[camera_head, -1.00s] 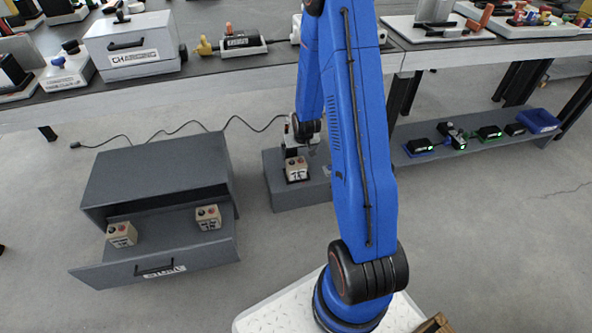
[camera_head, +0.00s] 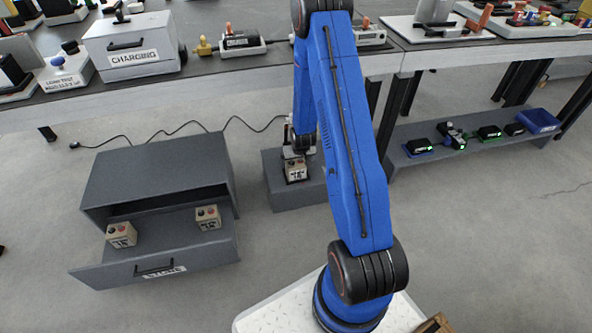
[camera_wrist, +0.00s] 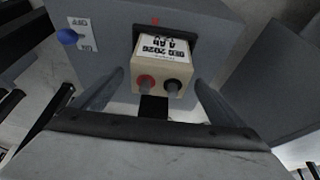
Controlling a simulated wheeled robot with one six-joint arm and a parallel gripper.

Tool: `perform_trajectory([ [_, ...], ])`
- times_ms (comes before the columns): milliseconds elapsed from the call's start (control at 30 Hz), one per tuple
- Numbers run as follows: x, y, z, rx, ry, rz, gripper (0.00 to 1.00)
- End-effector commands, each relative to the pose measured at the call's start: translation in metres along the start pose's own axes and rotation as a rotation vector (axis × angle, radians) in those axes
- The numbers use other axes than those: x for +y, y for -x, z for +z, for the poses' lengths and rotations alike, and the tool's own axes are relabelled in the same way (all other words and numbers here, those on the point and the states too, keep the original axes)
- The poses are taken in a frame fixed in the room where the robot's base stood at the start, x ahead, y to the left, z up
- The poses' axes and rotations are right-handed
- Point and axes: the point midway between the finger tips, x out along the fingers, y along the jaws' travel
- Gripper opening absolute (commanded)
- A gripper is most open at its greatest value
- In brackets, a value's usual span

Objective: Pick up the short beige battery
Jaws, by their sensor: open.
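A beige battery (camera_head: 296,171) with one red and one black terminal sits in the dark slot of a grey floor block (camera_head: 310,194). In the wrist view the same battery (camera_wrist: 163,68) shows a white printed label, with its terminals toward me. My gripper (camera_wrist: 158,82) is open, its two grey fingers on either side of the battery; contact cannot be told. Two more beige batteries, a left one (camera_head: 121,235) and a right one (camera_head: 208,217), stand in the open drawer (camera_head: 160,248).
A blue knob (camera_wrist: 67,37) is on the block beside the slot. The grey drawer cabinet (camera_head: 155,172) stands left of the block. The workbench (camera_head: 240,72) runs behind, and a low shelf (camera_head: 475,148) at right holds dark devices and a blue bin (camera_head: 538,121).

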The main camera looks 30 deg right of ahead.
Motion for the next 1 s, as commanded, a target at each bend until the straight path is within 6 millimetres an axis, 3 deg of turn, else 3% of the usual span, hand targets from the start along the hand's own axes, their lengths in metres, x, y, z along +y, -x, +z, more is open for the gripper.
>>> perform_trajectory([
  [200,0.001,-0.024,0.002,-0.001,0.0,0.0,0.92],
  [567,0.001,-0.031,0.001,0.001,0.0,0.0,0.92],
  [667,0.001,-0.03,0.001,0.001,0.0,0.0,0.73],
  [933,0.001,-0.03,0.001,0.001,0.0,0.0,0.09],
  [1000,0.001,-0.03,0.0,0.003,0.0,0.0,0.08],
])
